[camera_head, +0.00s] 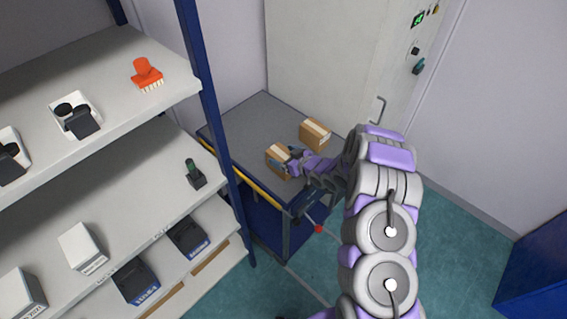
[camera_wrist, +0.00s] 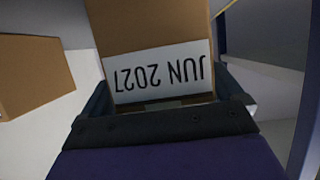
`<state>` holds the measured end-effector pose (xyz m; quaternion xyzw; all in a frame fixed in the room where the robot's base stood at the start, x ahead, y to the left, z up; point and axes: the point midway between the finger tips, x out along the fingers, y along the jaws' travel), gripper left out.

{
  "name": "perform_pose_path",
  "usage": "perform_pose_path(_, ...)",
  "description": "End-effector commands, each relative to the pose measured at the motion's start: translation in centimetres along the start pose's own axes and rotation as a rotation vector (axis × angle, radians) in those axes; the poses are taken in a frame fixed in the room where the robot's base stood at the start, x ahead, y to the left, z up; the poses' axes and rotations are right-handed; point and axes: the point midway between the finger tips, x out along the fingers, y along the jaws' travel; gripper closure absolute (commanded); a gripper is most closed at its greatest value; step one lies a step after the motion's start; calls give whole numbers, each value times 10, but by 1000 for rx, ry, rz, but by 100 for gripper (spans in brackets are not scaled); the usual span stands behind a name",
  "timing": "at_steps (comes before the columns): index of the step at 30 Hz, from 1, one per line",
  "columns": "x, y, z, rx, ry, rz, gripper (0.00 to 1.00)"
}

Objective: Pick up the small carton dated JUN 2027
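The small brown carton (camera_wrist: 150,28) fills the space between my fingers in the wrist view. Its white label (camera_wrist: 160,72) reads JUN 2027, upside down in the picture. My gripper (camera_wrist: 165,100) has one dark finger against each side of it and looks shut on it. In the head view the same carton (camera_head: 275,166) is near the front edge of the cart top, with my gripper (camera_head: 287,161) coming from the right. I cannot tell whether its underside touches the cart.
A second brown carton (camera_head: 315,134) stands on the grey cart top (camera_head: 250,125), behind and right of the held one. It also shows in the wrist view (camera_wrist: 35,75). A shelf rack with a blue post (camera_head: 210,100) stands left. A tall pale cabinet (camera_head: 325,60) stands behind.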

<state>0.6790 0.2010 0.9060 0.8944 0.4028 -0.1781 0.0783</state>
Motion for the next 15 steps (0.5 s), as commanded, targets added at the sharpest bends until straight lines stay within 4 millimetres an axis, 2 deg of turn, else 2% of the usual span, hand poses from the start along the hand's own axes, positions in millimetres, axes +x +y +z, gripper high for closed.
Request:
perform_pose_path(2,1,-1,0,-1,-1,0,14)
perform_pose_path(15,4,-3,0,-3,-4,0,56)
